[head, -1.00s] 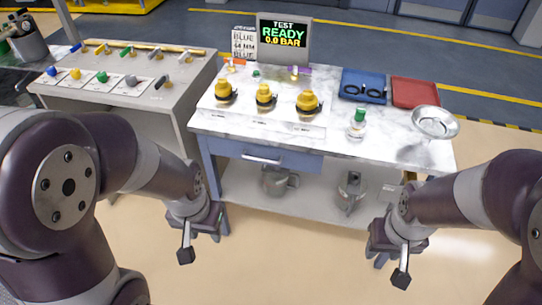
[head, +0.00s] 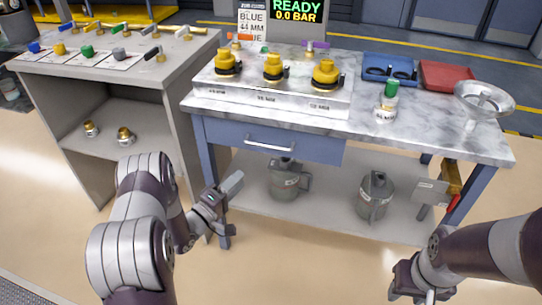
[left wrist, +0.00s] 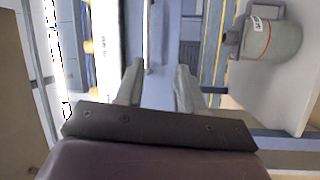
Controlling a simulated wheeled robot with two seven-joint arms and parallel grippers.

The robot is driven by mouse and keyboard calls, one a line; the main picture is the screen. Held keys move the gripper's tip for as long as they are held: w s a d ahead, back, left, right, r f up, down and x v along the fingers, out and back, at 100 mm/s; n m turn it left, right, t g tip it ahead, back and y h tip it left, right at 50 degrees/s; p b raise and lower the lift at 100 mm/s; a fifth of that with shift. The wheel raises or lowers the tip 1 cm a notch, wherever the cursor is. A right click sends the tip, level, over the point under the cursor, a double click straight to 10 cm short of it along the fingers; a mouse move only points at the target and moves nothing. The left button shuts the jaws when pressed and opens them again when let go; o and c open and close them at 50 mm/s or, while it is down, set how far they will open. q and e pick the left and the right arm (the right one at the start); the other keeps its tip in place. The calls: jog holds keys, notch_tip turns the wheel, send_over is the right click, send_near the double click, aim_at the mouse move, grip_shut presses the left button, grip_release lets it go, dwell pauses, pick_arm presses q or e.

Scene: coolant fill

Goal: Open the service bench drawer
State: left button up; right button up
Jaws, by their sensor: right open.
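The service bench drawer has a blue front (head: 310,150) under the left part of the marble top, and it is shut. Its silver bar handle (head: 269,146) runs across the front. In the left wrist view the handle (left wrist: 148,36) shows beyond and between the fingertips. My left gripper (head: 236,205) is open and empty, below and left of the handle and apart from it. In the left wrist view its two fingers (left wrist: 159,78) stand spread. My right gripper (head: 422,292) is low at the right, partly cut off by the bottom edge, away from the bench.
The top carries a block with yellow caps (head: 273,70), a green-capped bottle (head: 388,98), blue (head: 390,80) and red (head: 447,88) trays and a metal funnel (head: 483,100). Jugs (head: 288,180) stand on the lower shelf. A grey side table (head: 140,75) is at left.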

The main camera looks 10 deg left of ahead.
aim_at(264, 150)
pick_arm(q)
jog(key=shift+n+h, duration=0.3)
jog(key=shift+n, duration=0.4)
jog(key=x, duration=0.4)
jog(key=r+b+x, duration=0.1)
jog(key=x, duration=0.3)
jog(key=r+x, duration=0.1)
jog(key=x, duration=0.3)
jog(key=shift+w+d+b, duration=0.1)
jog(key=shift+w+b, duration=0.05)
jog(key=shift+b, duration=0.2)
grip_shut()
